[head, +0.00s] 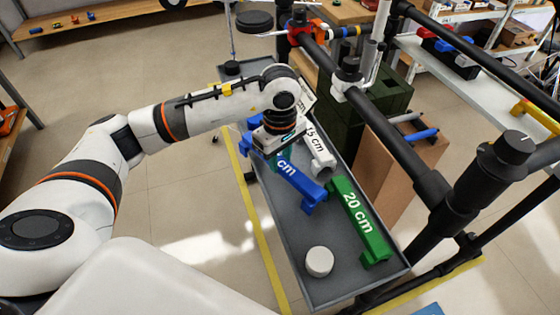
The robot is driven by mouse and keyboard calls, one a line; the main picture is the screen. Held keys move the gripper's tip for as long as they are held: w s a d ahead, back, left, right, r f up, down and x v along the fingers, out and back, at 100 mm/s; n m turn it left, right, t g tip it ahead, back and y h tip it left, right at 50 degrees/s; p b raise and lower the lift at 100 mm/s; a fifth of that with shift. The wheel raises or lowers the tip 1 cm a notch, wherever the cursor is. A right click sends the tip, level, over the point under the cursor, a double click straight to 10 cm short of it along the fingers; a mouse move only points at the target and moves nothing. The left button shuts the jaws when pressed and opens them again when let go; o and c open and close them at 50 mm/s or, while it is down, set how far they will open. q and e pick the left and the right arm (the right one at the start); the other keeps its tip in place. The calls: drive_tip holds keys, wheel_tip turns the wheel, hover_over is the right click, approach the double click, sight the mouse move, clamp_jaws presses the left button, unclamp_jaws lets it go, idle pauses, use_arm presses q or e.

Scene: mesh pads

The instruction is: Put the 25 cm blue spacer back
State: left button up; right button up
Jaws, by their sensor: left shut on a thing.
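The blue spacer (297,183) is at the middle of the grey tray (285,232), running from upper left to lower right. Its label shows "cm", with the number hidden by my gripper. My left gripper (275,143) comes down over its far part and is shut on it; the fingertips are mostly hidden. I cannot tell whether the spacer touches the tray. My right gripper is not in view.
A green 20 cm spacer (358,222) and a white 15 cm spacer (320,155) lie right of the blue one. A white round piece (320,262) stands at the tray's near end. Black frame bars (400,150) and a brown box (385,170) stand to the right.

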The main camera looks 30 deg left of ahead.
use_arm(q)
drive_tip(key=shift+f, duration=0.65)
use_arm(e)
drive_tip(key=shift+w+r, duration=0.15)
use_arm(q)
drive_tip(key=shift+f, duration=0.1)
drive_tip(key=o, duration=0.9)
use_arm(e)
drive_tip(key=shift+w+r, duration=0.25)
